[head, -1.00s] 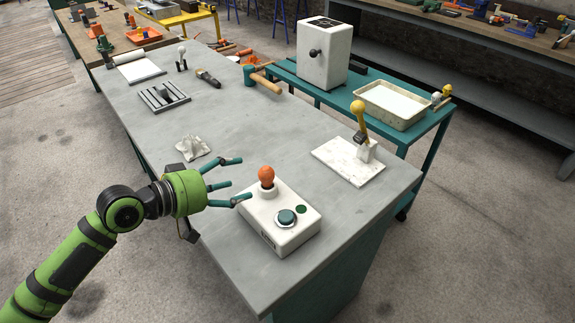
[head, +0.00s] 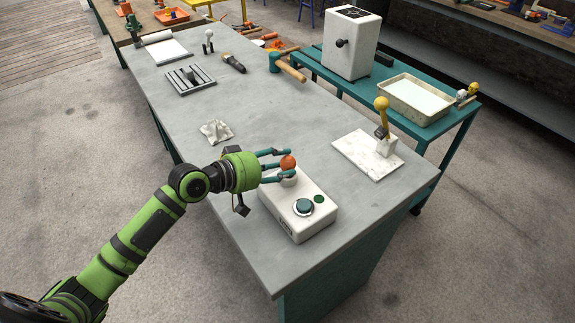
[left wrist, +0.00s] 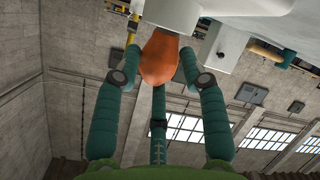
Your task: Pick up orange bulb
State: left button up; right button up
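The orange bulb (head: 288,162) stands in the round socket on the white control box (head: 322,214), near the front of the grey workbench. My left gripper (head: 276,164) reaches it from the left, with its teal fingers around the bulb. In the left wrist view the bulb (left wrist: 159,57) sits between the two outer fingertips, which appear to touch its sides, and the third finger (left wrist: 158,125) points at it from below. The bulb's base meets the white socket (left wrist: 178,12). My right gripper is not in view.
The box has a teal button (head: 303,207). A crumpled cloth (head: 216,131) lies behind my left gripper. A yellow-knobbed lever (head: 382,110) stands on a marble plate to the right. A teal cart with a tray (head: 416,98) stands beyond. The middle of the workbench (head: 270,110) is clear.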

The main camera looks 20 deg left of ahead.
pick_arm(q)
jog(key=shift+c, duration=0.6)
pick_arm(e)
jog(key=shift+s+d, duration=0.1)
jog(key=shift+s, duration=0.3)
